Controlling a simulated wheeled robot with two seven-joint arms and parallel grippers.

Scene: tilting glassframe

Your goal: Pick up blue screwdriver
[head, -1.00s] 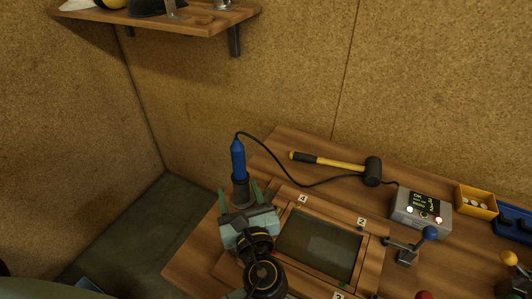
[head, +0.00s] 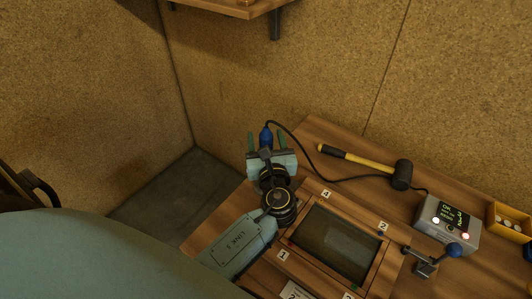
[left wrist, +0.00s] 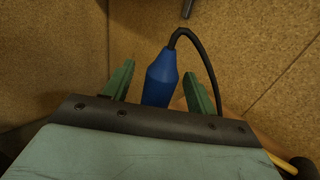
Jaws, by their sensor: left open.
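The blue screwdriver (head: 266,136) stands upright near the table's far left corner, with a black cable leaving its top. In the left wrist view its blue handle (left wrist: 160,80) is between the two green fingers. My left gripper (head: 267,140) is open, with its fingers on either side of the handle. My right gripper is not in view.
A framed glass panel (head: 338,243) with numbered corners lies right of my left arm. A mallet (head: 365,163) lies behind it. A grey control box (head: 447,224) with lit lamps and a blue-knobbed clamp (head: 432,258) are at the right. A shelf (head: 232,8) hangs above.

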